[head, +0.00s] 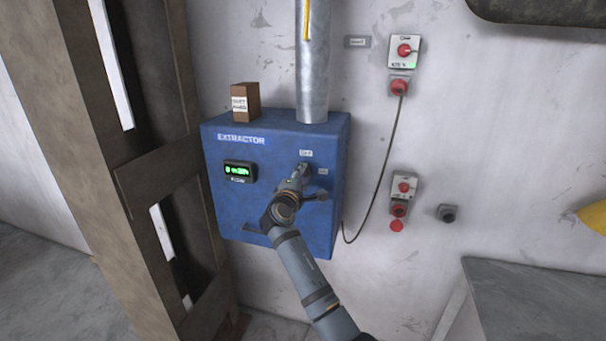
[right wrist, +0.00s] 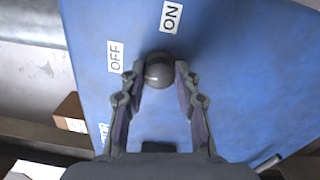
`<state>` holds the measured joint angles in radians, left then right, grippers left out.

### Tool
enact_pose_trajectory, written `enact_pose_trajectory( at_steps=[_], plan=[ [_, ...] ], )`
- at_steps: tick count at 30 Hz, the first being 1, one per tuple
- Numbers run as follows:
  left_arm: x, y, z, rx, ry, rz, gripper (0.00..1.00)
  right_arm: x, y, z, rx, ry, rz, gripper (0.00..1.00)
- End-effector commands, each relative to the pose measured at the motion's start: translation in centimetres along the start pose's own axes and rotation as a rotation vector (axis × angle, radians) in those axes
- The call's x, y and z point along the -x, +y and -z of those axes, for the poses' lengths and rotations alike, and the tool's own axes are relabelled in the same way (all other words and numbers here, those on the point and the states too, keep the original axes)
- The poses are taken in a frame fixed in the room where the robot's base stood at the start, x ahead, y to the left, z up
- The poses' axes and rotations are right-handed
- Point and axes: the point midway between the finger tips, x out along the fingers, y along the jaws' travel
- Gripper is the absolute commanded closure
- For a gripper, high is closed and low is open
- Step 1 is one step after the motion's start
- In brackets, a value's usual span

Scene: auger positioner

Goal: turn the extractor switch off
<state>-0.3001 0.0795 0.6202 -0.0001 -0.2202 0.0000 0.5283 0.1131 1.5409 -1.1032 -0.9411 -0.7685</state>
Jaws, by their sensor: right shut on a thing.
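The blue extractor box (head: 230,205) hangs on the wall in the head view, with a green-lit display (head: 239,171) on its front. The switch knob (right wrist: 158,70) is a dark round knob in the right wrist view. The OFF label (right wrist: 115,57) is on its left there and the ON label (right wrist: 171,17) above it. My right gripper (head: 303,172) is at the box front; its fingertips (right wrist: 158,80) are closed around the knob from both sides. I cannot tell which label the switch points to. In the head view the gripper mostly hides the knob. My left gripper is not in view.
A metal duct (head: 313,75) rises from the box, and a small brown box (head: 246,102) stands on top. Wall controls with red knobs (head: 404,50) and a cable (head: 385,150) are to the right. A wooden frame (head: 165,165) stands close on the left.

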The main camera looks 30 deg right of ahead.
Motion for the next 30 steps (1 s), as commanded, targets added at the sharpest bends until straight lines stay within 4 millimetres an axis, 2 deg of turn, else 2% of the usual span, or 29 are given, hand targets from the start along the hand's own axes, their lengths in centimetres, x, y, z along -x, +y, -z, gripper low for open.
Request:
enact_pose_trajectory(
  at_steps=[12,13,17,18,26,30],
  plan=[
    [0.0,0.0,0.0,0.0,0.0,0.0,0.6,0.0,-0.3,0.1,0.009,0.001,0.004,1.0],
    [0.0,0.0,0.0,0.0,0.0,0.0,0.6,0.0,-0.3,0.1,0.009,0.001,0.004,0.66],
    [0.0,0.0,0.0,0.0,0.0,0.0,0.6,0.0,-0.2,0.1,0.008,0.001,0.004,0.48],
    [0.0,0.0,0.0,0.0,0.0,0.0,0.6,0.0,-0.2,0.1,0.007,0.001,0.003,0.46],
    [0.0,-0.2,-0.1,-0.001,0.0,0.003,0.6,0.1,-0.1,0.0,0.006,0.001,0.001,0.46],
    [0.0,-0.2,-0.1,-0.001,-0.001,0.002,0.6,1.6,-0.2,0.1,0.004,0.003,0.003,0.46]
  ],
)
